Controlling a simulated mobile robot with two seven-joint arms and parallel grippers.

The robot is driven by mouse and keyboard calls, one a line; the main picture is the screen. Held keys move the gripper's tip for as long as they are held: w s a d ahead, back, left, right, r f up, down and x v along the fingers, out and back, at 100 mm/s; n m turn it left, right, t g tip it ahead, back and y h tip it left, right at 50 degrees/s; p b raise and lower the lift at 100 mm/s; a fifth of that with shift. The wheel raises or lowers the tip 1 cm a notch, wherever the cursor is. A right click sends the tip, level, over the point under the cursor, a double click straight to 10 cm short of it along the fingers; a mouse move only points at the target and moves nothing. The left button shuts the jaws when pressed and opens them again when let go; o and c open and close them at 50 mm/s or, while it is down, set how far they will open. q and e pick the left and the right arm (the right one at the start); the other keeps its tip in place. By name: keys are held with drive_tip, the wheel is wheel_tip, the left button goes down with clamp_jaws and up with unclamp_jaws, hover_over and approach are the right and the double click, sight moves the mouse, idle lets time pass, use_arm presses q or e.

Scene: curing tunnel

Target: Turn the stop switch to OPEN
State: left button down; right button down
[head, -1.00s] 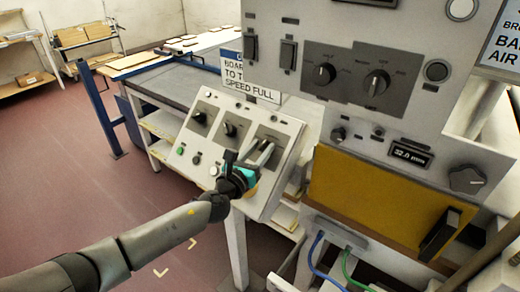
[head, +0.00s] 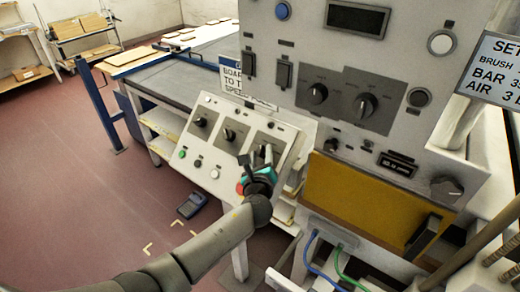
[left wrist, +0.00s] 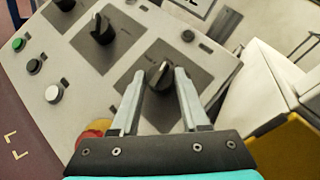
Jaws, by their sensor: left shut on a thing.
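A sloping grey control panel (head: 222,160) carries three dark rotary switches in a row. The right-hand rotary switch (left wrist: 158,74) has a black knob with a light pointer line, on a dark square plate. My left gripper (head: 264,154) is at this switch. In the left wrist view its fingers (left wrist: 159,75) lie on both sides of the knob, shut on it. The middle switch (left wrist: 102,30) and the left switch (head: 200,121) stand free. Lettering around the switches is too small to read. My right gripper is not in view.
A red button on a yellow base (left wrist: 92,133) sits close below my left gripper. Green, dark and white push buttons (left wrist: 54,93) line the panel's lower left. A large upright cabinet (head: 400,60) with a yellow door (head: 370,200) stands close on the right.

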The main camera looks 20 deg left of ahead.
use_arm(q)
drive_tip(key=shift+d+n+g+y+p, duration=0.1)
drive_tip(key=shift+n+g+y+p, duration=0.5)
drive_tip(key=shift+n, duration=0.6)
drive_tip(key=shift+c, duration=2)
unclamp_jaws()
drive_tip(key=shift+r, duration=0.1)
drive_tip(key=shift+s+d+r, duration=0.1)
drive_tip(key=shift+s+d, duration=0.1)
drive_tip(key=shift+s, duration=0.4)
drive_tip(key=v, duration=1.4)
drive_tip(key=shift+d+p, duration=0.15)
drive_tip(key=shift+p, duration=0.3)
drive_tip(key=shift+w, duration=0.2)
